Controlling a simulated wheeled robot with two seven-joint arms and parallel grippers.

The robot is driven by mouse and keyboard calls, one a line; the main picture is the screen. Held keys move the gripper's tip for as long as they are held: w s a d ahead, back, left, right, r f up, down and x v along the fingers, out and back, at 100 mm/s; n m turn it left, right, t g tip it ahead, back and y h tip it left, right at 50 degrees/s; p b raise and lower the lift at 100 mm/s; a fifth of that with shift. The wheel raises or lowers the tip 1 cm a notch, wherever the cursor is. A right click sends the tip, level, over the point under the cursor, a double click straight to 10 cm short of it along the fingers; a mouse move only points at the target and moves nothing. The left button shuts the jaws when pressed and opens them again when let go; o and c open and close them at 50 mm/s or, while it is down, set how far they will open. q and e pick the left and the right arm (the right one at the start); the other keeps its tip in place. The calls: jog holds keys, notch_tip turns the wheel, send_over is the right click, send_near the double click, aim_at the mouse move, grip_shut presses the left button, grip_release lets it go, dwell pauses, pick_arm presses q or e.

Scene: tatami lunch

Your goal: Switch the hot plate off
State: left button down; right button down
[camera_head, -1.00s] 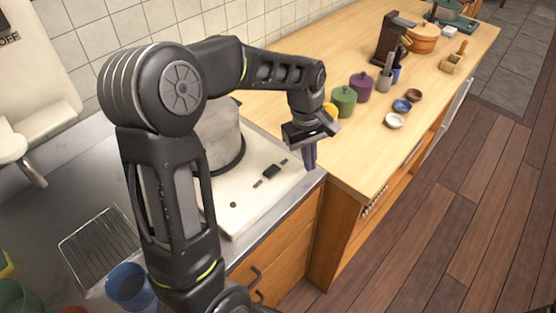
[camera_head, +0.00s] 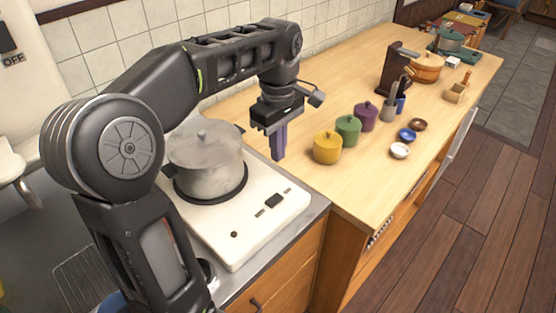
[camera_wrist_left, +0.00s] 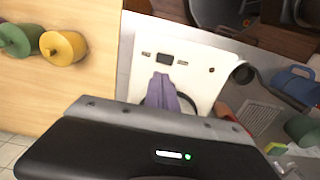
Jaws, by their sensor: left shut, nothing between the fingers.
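The hot plate (camera_head: 222,242) is a cream-white slab on the counter, with a lidded grey pot (camera_head: 207,165) on its dark round burner. A black switch (camera_head: 273,200) sits on its front strip between two small dark labels, with a small dark dot (camera_head: 234,234) farther left. I cannot tell the switch's position. My left gripper (camera_head: 279,148) points down with purple fingers shut and empty. It is above the plate's right back side, apart from the switch. In the left wrist view the fingers (camera_wrist_left: 163,90) appear just below the switch (camera_wrist_left: 165,58). My right gripper is not in view.
Yellow (camera_head: 327,148), green (camera_head: 348,130) and purple (camera_head: 366,117) lidded jars stand on the wooden counter (camera_head: 305,185) right of the gripper. Small bowls (camera_head: 400,150) lie nearer its front edge. A wall panel (camera_head: 12,52) marked OFF is at the upper left.

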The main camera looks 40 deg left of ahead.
pick_arm(q)
jog(key=b, duration=0.2)
send_over(278, 196)
notch_tip(278, 196, down, 5)
notch_tip(278, 196, down, 8)
jog(key=shift+p, duration=0.65)
